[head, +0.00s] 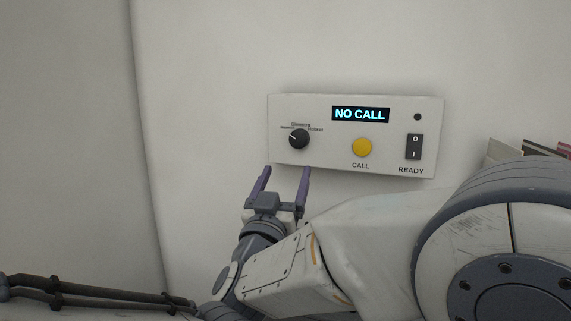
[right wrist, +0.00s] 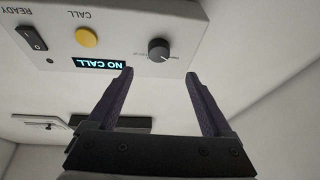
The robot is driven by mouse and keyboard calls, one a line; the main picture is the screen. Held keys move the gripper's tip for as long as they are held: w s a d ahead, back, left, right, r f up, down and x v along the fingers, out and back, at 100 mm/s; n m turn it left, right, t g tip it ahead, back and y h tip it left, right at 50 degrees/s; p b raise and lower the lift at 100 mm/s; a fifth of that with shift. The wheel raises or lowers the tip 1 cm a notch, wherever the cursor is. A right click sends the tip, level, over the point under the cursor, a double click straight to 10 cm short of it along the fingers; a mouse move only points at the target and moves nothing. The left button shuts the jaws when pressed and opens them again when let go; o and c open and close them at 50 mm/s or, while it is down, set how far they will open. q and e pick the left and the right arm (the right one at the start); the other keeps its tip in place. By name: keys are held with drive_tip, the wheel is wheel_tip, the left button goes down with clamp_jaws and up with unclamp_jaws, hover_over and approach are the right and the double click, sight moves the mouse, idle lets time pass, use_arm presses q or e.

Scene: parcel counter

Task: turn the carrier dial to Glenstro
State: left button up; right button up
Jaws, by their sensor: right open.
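The carrier dial (head: 298,139) is a round black knob at the left of the white wall panel (head: 325,160). Its pale pointer mark points to the upper left, toward the leftmost of the small labels above it; the label text is too small to read surely. My right gripper (head: 286,172) is open and empty, just below the dial and apart from it in the head view. In the right wrist view the dial (right wrist: 159,49) shows beyond the gap between the two purple fingers (right wrist: 160,75). My left gripper is not in view.
The panel also carries a display (head: 360,115) reading NO CALL, a yellow CALL button (head: 362,147), a black READY rocker switch (head: 414,147) and a small dark round spot (head: 417,117). Some flat items (head: 540,149) stand at the right edge. The wall left of the panel is bare.

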sight(298, 142)
drive_tip(key=p+x, duration=0.2)
drive_tip(key=x, duration=0.8)
drive_tip(key=shift+w+d+r, duration=0.1)
drive_tip(key=shift+r, duration=0.05)
clamp_jaws()
